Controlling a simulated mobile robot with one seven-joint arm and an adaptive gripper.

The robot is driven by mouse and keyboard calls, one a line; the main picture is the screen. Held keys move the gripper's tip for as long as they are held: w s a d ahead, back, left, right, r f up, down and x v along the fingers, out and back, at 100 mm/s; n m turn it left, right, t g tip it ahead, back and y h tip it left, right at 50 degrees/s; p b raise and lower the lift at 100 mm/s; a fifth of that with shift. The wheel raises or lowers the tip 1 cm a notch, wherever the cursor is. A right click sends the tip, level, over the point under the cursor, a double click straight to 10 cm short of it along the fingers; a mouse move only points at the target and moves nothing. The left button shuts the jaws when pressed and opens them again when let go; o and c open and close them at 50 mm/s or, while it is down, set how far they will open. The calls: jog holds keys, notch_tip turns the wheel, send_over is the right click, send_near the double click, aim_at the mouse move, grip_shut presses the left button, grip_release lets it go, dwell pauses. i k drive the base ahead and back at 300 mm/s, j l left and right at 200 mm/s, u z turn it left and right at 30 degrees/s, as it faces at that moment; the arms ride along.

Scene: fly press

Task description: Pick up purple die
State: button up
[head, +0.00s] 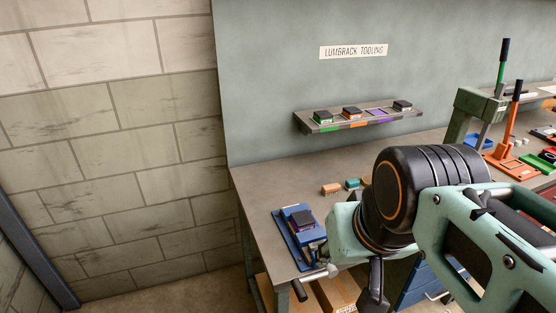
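On the wall shelf, a flat purple patch (379,111) lies between an orange-marked die (352,112) and a dark die (402,105). My arm reaches in from the right. The dark part that seems to be my gripper (373,288) points down in front of the bench, right of the blue fixture. Its fingertips are not clearly visible.
A green-marked die (323,116) stands at the shelf's left end. Small orange (331,189) and teal (352,183) blocks lie on the bench (268,183). A green press (468,112) and an orange lever tool (508,160) stand at right. A cardboard box (338,293) is below.

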aim_at(301, 220)
jog(key=u, duration=1.05)
jog(key=l+u, duration=0.2)
jog(key=u, duration=0.15)
jog(key=l+u, duration=0.3)
jog(key=k+u, duration=0.15)
jog(key=u, duration=0.2)
jog(key=k+l+u, duration=0.4)
jog(key=l+u, duration=0.15)
jog(key=k+l, duration=0.1)
jog(key=l, duration=0.2)
jog(key=k+l, duration=0.15)
jog(key=l, duration=0.15)
jog(key=k+l+u, duration=0.1)
jog(key=l, duration=0.15)
jog(key=k, duration=0.3)
jog(key=j+u, duration=0.05)
